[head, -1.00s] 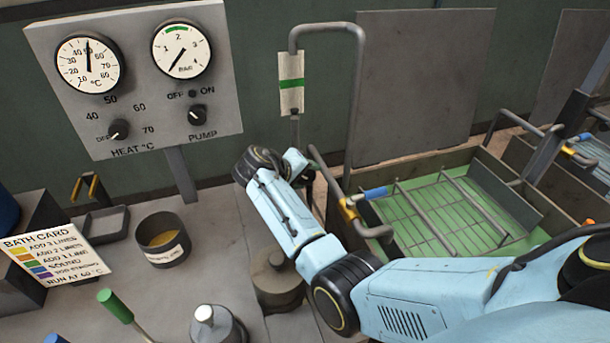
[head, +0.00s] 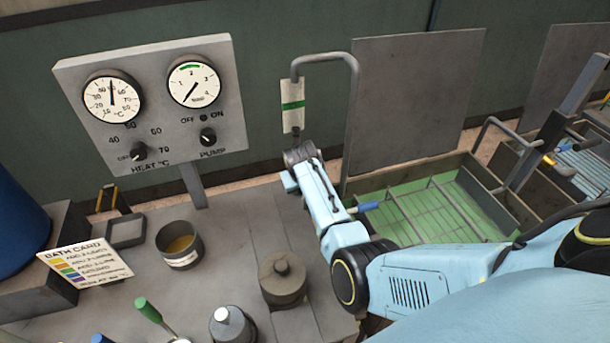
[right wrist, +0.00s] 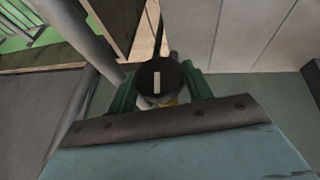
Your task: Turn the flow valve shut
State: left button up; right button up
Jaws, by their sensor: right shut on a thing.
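The flow valve shows in the right wrist view as a round black knob (right wrist: 160,79) with a white line on its face. The line runs upright in that picture, in line with the gap between my fingers. My right gripper (right wrist: 159,90) is shut on the knob, with a green finger at each side. In the head view my right gripper (head: 297,155) is just below the flow tube (head: 293,105) with its green band, and my own arm hides the valve there. My left gripper is in neither view.
A bent grey pipe (head: 354,110) comes down beside the valve. A panel (head: 150,100) with two gauges and two knobs stands to the left. A green-floored bath (head: 462,215) lies to the right. A tin (head: 180,243) and a lidded pot (head: 282,278) stand on the bench.

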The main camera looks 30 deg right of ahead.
jog(key=shift+s+f+y+p, duration=0.3)
jog(key=shift+f+y+p, duration=0.15)
jog(key=shift+y+p, duration=0.5)
jog(key=shift+m+y, duration=0.25)
jog(key=shift+m, duration=0.05)
jog(key=o, duration=0.9)
jog(key=shift+w+r, duration=0.1)
jog(key=shift+o, duration=0.2)
jog(key=shift+w+d+r, duration=0.25)
jog(key=shift+d+r, duration=0.05)
jog(key=shift+r, duration=0.1)
